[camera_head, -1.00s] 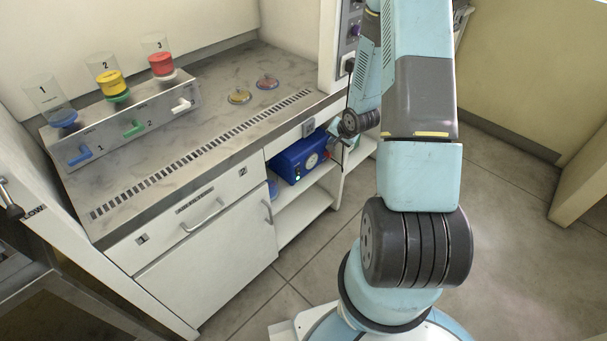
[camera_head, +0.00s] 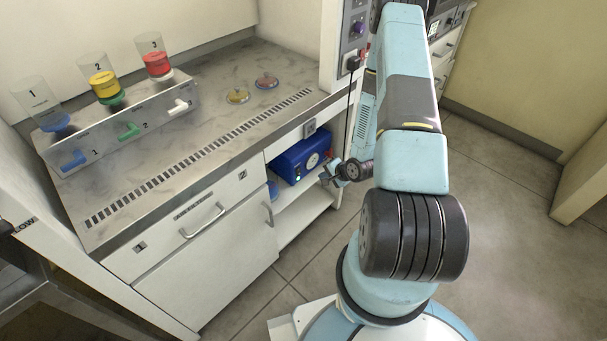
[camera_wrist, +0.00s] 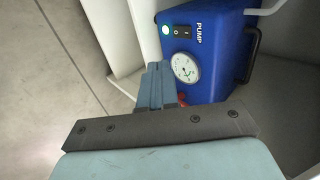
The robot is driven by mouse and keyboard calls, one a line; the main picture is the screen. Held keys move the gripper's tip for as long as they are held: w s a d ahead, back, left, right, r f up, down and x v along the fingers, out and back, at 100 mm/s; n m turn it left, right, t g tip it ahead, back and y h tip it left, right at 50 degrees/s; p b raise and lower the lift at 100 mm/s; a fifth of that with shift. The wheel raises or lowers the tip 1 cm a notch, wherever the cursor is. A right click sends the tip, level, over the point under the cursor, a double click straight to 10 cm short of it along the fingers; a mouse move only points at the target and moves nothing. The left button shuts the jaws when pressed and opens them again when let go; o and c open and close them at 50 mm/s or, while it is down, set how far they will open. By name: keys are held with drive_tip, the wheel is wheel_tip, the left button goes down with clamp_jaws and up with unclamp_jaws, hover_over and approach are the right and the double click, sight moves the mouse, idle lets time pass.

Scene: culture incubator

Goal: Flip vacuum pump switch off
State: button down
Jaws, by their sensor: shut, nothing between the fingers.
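The vacuum pump (camera_head: 300,160) is a blue box on the shelf under the bench. In the wrist view the pump (camera_wrist: 224,50) shows the word PUMP, a round white gauge (camera_wrist: 186,67), a black rocker switch (camera_wrist: 182,30) and a small lit green lamp (camera_wrist: 166,29). Which way the rocker is tipped is too small to tell. A gap to the switch shows. In the head view my gripper (camera_head: 328,172) is small, at the pump's right front.
Shelf walls (camera_wrist: 118,38) stand close beside the pump. A black handle (camera_wrist: 256,45) sticks out at the pump's side. On the bench (camera_head: 200,140) are several funnels and valves, and two small dishes (camera_head: 238,96). A black cable (camera_head: 350,100) hangs near my arm. The floor is clear.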

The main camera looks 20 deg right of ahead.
sight(299, 173)
idle(0.3)
drive_tip(key=shift+w+a+r+x, duration=0.15)
drive_tip(key=shift+w+r+x, duration=0.15)
drive_tip(key=shift+x, duration=1.9)
drive_tip(key=shift+w+a+r+x, duration=0.1)
drive_tip(key=shift+w+r+x, duration=0.15)
drive_tip(key=shift+x, duration=1.9)
drive_tip(key=shift+w+a+r+x, duration=0.15)
drive_tip(key=shift+w+r+x, duration=0.15)
drive_tip(key=shift+x, duration=1.9)
drive_tip(key=shift+r, duration=0.1)
drive_tip(key=shift+r, duration=0.65)
